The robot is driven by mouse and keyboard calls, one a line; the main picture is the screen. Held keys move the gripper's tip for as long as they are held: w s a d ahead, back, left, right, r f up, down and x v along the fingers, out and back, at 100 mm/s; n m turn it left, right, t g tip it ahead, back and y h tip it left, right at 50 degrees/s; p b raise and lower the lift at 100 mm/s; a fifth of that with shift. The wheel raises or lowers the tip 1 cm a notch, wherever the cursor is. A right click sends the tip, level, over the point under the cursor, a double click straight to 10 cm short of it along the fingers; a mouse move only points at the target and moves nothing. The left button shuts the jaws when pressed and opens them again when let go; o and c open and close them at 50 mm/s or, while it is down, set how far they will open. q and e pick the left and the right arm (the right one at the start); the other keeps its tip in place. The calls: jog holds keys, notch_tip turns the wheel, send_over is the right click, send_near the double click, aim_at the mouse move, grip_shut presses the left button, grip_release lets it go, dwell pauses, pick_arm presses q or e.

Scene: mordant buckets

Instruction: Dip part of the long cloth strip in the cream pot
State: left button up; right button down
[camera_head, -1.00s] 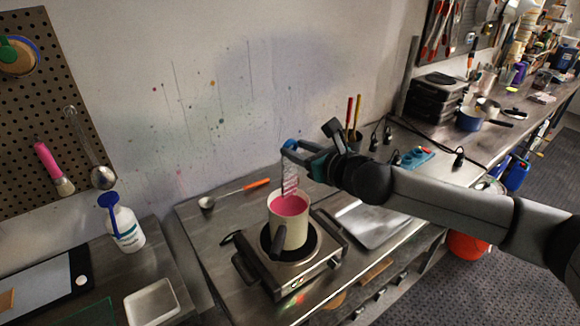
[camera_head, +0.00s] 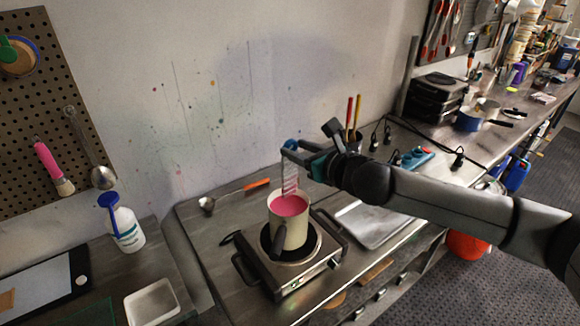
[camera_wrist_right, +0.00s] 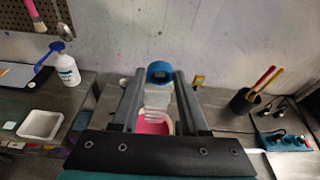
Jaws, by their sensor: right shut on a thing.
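The cream pot (camera_head: 283,231) stands on a small hotplate and is full of pink liquid (camera_head: 289,206). My right gripper (camera_head: 290,149) is above the pot and shut on the long cloth strip (camera_head: 289,174), near a blue piece at its top. The strip hangs down, pale above and pink-marked lower, and its lower end meets the pink liquid. In the right wrist view, the blue ring (camera_wrist_right: 160,71) and pale strip (camera_wrist_right: 157,98) show between the fingers, with the pink liquid below. My left gripper is not in view.
The hotplate (camera_head: 305,281) sits on the steel bench, with the pot's dark handle toward the front. A metal tray (camera_head: 375,224) lies right of it. A ladle with an orange handle (camera_head: 257,183) lies behind. A white bottle (camera_head: 124,230) and white dish (camera_head: 152,303) are at left.

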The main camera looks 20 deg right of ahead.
notch_tip(320, 180, up, 5)
dwell(0.7)
